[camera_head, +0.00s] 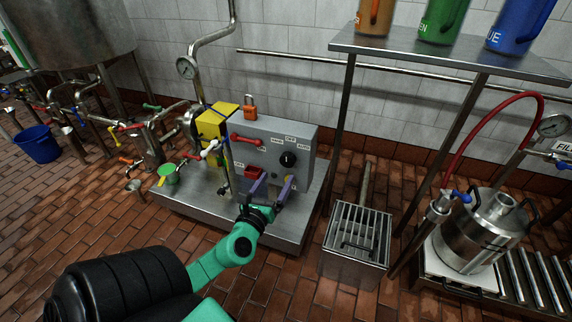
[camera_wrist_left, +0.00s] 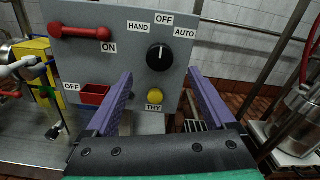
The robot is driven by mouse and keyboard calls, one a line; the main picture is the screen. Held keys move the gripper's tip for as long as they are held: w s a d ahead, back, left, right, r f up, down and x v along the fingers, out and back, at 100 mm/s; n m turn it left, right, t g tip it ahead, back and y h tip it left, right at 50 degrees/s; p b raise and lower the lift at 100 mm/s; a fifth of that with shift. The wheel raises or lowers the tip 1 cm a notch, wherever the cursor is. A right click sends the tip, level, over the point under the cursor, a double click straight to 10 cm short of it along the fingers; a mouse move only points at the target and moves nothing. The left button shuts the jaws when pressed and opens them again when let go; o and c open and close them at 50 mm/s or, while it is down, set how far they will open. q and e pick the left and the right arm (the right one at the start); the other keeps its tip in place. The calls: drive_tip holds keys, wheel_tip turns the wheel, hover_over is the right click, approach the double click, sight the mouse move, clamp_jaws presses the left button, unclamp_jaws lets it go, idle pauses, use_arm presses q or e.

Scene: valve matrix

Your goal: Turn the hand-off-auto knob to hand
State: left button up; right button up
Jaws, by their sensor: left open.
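The hand-off-auto knob (camera_head: 288,159) is a round black knob on a grey control panel (camera_head: 305,138). It also shows in the left wrist view (camera_wrist_left: 158,58), with the labels HAND at its left, OFF above and AUTO at its right. Its white mark points up, toward OFF. My left gripper (camera_head: 272,184) is open and empty in front of the panel, low and apart from the knob. In the left wrist view its two purple fingers (camera_wrist_left: 158,80) stand on either side of the yellow TRY button (camera_wrist_left: 155,96), below the knob. My right gripper is not in view.
A red lever handle (camera_wrist_left: 80,33) marked ON and a red box-shaped part (camera_wrist_left: 94,95) by an OFF label sit on the panel's left side. An orange padlock (camera_head: 249,108) and a yellow box (camera_head: 213,122) are beside it. A metal shelf (camera_head: 440,60) stands at right.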

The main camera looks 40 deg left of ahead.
sight(286, 163)
use_arm(q)
drive_tip(key=x, duration=0.8)
drive_tip(key=shift+w+a+f, duration=0.1)
drive_tip(key=shift+c, duration=0.2)
drive_tip(key=c, duration=1.3)
